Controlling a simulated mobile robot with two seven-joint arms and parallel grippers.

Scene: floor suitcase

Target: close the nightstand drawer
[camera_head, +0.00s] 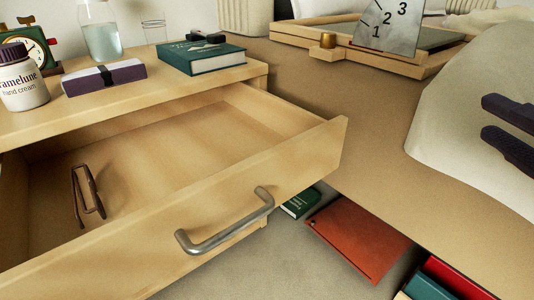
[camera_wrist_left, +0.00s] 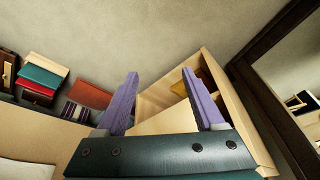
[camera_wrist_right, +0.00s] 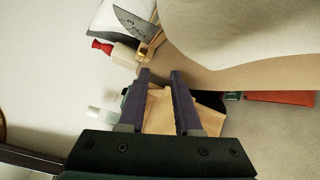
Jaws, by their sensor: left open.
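The light wood nightstand drawer (camera_head: 265,175) is pulled well out in the head view, with a bent grey metal handle (camera_head: 232,228) on its front. A thin brown wire-framed object (camera_head: 85,195) lies inside. The nightstand top (camera_head: 150,95) is above and behind it. My right gripper (camera_head: 512,130) is at the right edge of the head view, open and empty, well away from the drawer. My left gripper (camera_wrist_left: 163,100) is outside the head view; its wrist view shows it open and empty, with light wood furniture beyond its fingers. Contact with the wood cannot be told.
On the nightstand stand a hand cream jar (camera_head: 22,80), a glass (camera_head: 100,40), a purple box (camera_head: 104,77) and a green book (camera_head: 201,57). A brown bed surface (camera_head: 370,110) and a white pillow-like shape (camera_head: 460,110) lie right. An orange folder (camera_head: 360,235) lies below.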

